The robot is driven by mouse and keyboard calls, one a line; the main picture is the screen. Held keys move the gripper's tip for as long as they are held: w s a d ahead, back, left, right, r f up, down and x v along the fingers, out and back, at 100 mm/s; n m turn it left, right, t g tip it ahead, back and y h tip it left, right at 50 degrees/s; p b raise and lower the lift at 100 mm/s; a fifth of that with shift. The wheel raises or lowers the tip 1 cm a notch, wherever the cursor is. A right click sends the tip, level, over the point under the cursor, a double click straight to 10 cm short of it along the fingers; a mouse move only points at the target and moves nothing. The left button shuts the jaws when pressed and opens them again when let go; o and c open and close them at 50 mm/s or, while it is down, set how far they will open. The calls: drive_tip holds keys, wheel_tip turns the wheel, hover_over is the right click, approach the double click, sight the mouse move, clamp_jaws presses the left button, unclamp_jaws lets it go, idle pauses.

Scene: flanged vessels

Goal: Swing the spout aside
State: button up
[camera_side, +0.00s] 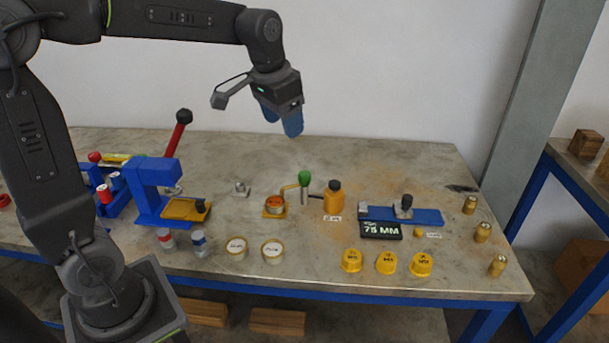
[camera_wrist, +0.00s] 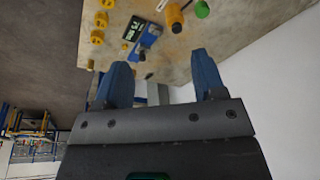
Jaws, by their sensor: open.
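A spout with a green knob (camera_side: 304,178) stands near the middle of the table. Its thin yellow arm (camera_side: 290,187) reaches left over a small cup (camera_side: 274,204) on a yellow base. An orange bottle (camera_side: 333,197) stands just right of the spout's post. The green knob also shows at the top of the wrist view (camera_wrist: 202,9), beside the orange bottle (camera_wrist: 175,17). My gripper (camera_side: 282,122) is high above the table, behind and above the spout, apart from everything. Its blue fingers (camera_wrist: 160,85) are spread with nothing between them.
A blue press (camera_side: 155,185) with a red lever stands left. A blue gauge slide (camera_side: 430,216) with a "75 MM" display (camera_side: 381,231) lies right. Yellow caps (camera_side: 386,263) and round pots (camera_side: 272,251) line the front. Behind the spout the table is clear.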

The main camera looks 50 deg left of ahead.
drive_tip(key=w+a+f+g, duration=0.2)
drive_tip(key=w+a+f, duration=0.35)
drive_tip(key=w, duration=0.35)
hover_over(305, 173)
wheel_tip(305, 173, down, 7)
drive_tip(key=shift+g, duration=0.4)
wheel_tip(305, 173, down, 12)
drive_tip(key=shift+f, duration=0.25)
drive_tip(key=shift+c, duration=0.3)
clamp_jaws()
